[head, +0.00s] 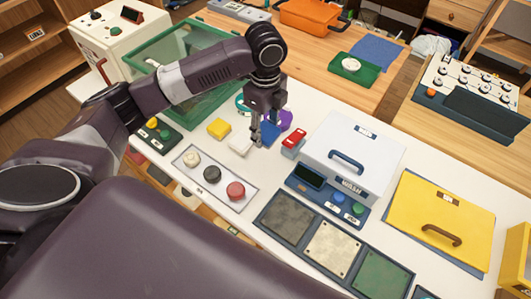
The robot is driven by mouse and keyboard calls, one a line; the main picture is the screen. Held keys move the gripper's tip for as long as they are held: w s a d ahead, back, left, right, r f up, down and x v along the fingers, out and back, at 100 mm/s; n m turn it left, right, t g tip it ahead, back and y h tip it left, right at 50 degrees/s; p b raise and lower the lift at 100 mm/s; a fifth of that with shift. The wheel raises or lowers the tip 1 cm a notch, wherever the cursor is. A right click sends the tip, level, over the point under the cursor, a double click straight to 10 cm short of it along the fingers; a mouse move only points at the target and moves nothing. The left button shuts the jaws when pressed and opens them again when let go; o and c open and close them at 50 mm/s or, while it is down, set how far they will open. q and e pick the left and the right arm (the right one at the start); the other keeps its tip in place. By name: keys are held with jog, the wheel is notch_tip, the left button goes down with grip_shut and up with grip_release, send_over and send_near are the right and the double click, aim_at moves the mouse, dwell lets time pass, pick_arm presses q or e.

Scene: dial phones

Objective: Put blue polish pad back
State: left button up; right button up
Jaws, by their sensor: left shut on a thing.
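My left gripper (257,138) points down over the white table, shut on the blue polish pad (270,132), which shows just right of and behind the fingers. The fingers hide part of the pad, and I cannot tell whether it touches the table. A white pad (240,143) and a yellow pad (219,128) lie left of the gripper. A red block (293,138) lies to the right. A purple round thing (279,120) is behind the blue pad. My right gripper is not in view.
A white box with a handle (345,158) stands to the right, beside a yellow lidded panel (441,222). A tray with white, black and red knobs (213,179) lies in front. Square plates (332,246) line the front edge. A green glass case (190,58) stands behind my arm.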

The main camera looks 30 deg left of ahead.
pick_arm(q)
send_over(266, 161)
notch_tip(266, 161, down, 7)
jog(key=shift+a+f+p, duration=0.1)
jog(key=shift+f+p, duration=0.1)
jog(key=shift+p, duration=0.2)
jog(key=shift+f, duration=2.1)
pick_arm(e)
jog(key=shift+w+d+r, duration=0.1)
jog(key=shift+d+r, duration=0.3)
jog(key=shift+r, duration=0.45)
pick_arm(q)
jog(key=shift+f, duration=0.1)
jog(key=o, duration=1.1)
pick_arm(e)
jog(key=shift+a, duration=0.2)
pick_arm(q)
jog(key=shift+r+p, duration=0.2)
jog(key=shift+p, duration=0.1)
notch_tip(266, 161, up, 10)
jog(key=shift+r+b, duration=0.25)
jog(key=shift+b, duration=0.55)
jog(key=shift+r, duration=0.7)
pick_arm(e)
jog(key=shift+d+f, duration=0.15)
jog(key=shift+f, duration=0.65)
